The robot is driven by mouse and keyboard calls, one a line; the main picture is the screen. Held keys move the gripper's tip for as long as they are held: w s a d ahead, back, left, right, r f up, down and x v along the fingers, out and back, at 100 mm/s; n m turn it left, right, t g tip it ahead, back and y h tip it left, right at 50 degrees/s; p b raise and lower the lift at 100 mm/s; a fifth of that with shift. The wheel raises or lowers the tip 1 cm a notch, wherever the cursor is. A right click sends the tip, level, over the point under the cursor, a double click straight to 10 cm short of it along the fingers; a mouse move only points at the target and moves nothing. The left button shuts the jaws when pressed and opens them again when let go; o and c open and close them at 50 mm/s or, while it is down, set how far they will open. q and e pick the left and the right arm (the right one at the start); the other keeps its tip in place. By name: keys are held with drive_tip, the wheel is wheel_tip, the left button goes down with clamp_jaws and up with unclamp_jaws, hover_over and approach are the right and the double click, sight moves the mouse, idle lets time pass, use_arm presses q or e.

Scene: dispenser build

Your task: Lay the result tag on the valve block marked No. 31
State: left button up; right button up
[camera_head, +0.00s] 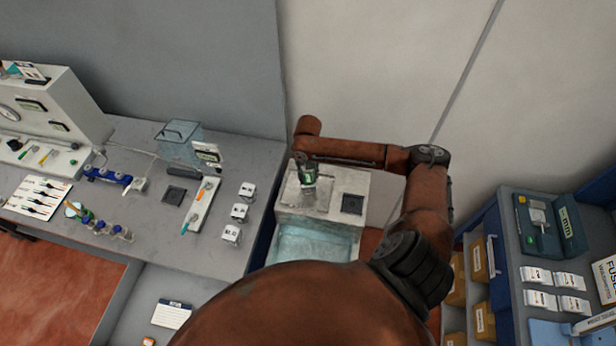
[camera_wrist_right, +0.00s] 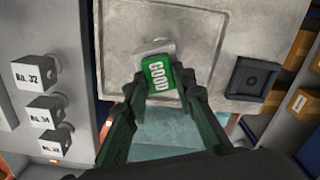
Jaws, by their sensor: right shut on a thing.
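My right gripper (camera_head: 308,178) is shut on a green result tag (camera_wrist_right: 156,76) reading "GOOD". It holds the tag over the pale metal stand (camera_head: 336,182). In the right wrist view a light grey block-like thing (camera_wrist_right: 154,48) shows just behind the tag, partly covered. I see no number on it and cannot tell whether the tag touches it. Three white valve blocks stand on the bench to the left (camera_head: 247,190) (camera_head: 239,211) (camera_head: 230,232). In the right wrist view, one reads "No. 32" (camera_wrist_right: 38,74), another seems "No. 34" (camera_wrist_right: 42,112); the third (camera_wrist_right: 52,143) is unclear.
A dark square pad (camera_head: 352,204) sits on the stand, right of the gripper. The grey bench (camera_head: 130,235) holds a white tray with tools (camera_head: 201,207), a blue rack (camera_head: 107,175) and a clear box (camera_head: 181,137). Shelves with white packs (camera_head: 538,300) stand at the right.

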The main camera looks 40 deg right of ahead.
sight(308, 179)
drive_tip(key=o, duration=1)
drive_tip(key=shift+f, duration=0.1)
wheel_tip(308, 179, up, 12)
drive_tip(key=shift+r+b, duration=0.15)
drive_tip(key=shift+b, duration=0.8)
